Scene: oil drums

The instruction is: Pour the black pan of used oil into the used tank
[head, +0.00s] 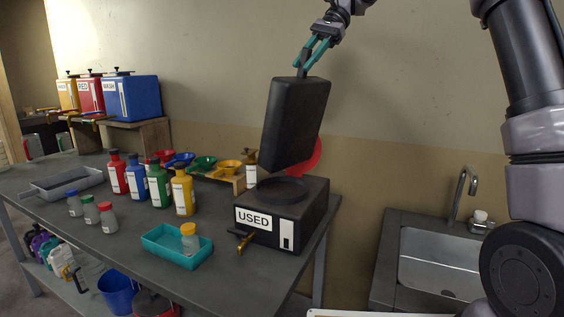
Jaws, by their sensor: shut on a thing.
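The black pan (293,122) hangs in the air, steeply tilted, with its lower edge just above the used tank. My gripper (306,62) is shut on a short tab at the pan's upper end, with teal fingers. The used tank (304,222) is a dark box with a white "USED" label, a round dark opening on top and a brass tap at its front. It stands at the right end of the grey workbench. The pan's inside faces away, so I cannot see any oil.
Several coloured bottles (183,192) and a teal tray (178,247) with a small jar stand left of the tank. A grey tray (68,184) lies further left. A red disc (308,153) shows behind the pan. A sink (440,262) is at the right.

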